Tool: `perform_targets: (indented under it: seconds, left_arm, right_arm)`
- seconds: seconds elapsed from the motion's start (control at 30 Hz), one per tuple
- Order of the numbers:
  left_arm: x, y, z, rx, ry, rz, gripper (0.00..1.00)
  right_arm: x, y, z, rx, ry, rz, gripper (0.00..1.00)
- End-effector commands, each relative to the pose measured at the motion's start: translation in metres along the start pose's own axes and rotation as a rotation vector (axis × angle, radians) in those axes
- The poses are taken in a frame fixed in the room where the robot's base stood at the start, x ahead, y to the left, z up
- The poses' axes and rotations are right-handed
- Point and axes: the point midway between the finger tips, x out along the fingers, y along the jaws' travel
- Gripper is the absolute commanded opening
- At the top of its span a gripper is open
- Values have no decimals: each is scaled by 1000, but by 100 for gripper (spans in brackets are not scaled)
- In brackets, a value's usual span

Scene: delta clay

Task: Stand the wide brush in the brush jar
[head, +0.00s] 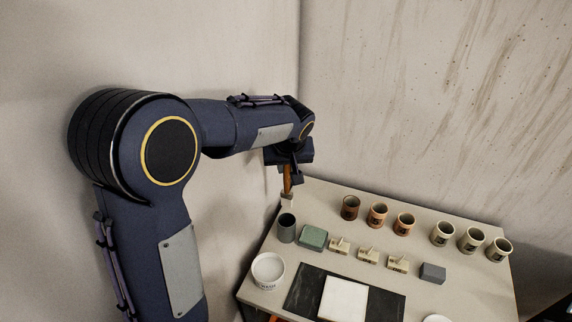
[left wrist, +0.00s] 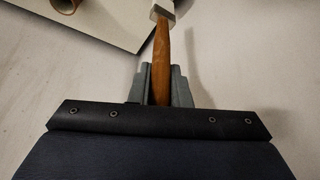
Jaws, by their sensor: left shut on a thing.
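My left gripper (head: 289,179) is shut on the wide brush (head: 287,188), near the table's far-left corner. The brush has an orange-brown wooden handle and a pale lower end, which points down. In the left wrist view the handle of the brush (left wrist: 161,58) lies between the two grey fingers of my left gripper (left wrist: 162,85), with its pale end at the top edge. A dark grey cylinder, which looks like the brush jar (head: 286,229), stands on the table just below the brush in the picture. The brush looks above the jar and apart from it. My right gripper is not in view.
A white wash bowl (head: 267,271) and a green block (head: 313,238) stand near the jar. Small label stands (head: 368,255), a grey block (head: 432,273) and a row of brown and cream cups (head: 404,224) lie to the right. A dark mat (head: 385,304) holds a white tile.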

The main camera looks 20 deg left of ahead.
Motion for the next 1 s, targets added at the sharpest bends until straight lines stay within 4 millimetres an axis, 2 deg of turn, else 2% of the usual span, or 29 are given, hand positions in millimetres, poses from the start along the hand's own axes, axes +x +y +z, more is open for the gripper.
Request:
perform_targets:
  seconds: [1.0]
  left_arm:
    - [79, 0, 33, 0, -1, 0, 0]
  right_arm:
    - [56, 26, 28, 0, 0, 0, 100]
